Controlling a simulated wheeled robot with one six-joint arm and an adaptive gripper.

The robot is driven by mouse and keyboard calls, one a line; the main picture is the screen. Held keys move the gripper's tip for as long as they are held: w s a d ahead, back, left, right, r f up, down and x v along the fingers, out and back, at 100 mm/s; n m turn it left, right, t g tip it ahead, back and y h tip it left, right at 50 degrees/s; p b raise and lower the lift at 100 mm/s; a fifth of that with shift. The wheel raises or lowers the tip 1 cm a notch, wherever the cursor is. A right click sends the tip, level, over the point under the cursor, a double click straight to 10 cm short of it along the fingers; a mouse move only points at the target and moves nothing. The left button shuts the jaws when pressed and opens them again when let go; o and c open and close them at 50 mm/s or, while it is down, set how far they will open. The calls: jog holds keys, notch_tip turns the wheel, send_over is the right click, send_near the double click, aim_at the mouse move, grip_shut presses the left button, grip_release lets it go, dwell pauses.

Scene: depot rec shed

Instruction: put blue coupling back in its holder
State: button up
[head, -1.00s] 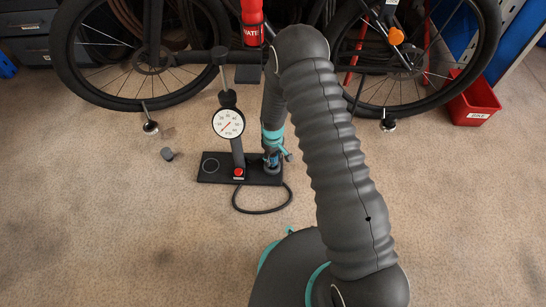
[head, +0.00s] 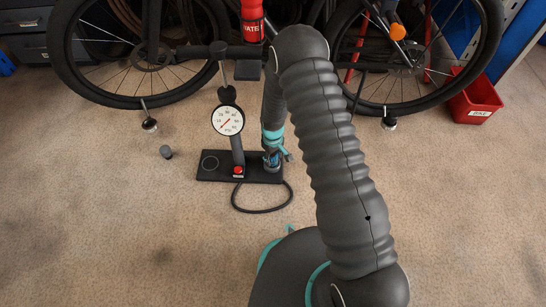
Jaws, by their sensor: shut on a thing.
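My gripper (head: 273,155) reaches down behind my arm to the right end of a black floor pump base (head: 250,179). It is shut on a small blue thing (head: 271,166), which appears to be the blue coupling, just above or at the base. The fingers hide most of it, and I cannot tell whether it touches the base. Its holder cannot be made out clearly. The pump has a round white gauge (head: 227,121) and a red button (head: 238,170).
A black hose (head: 262,211) loops on the carpet before the base. A small grey cylinder (head: 166,152) lies to its left. A bicycle with a red bottle (head: 252,22) stands behind, and a red bin (head: 474,101) is at right. The carpet in front is clear.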

jog(key=o, duration=1.3)
jog(key=shift+o, duration=0.2)
jog(key=shift+r, duration=0.1)
notch_tip(320, 180, up, 12)
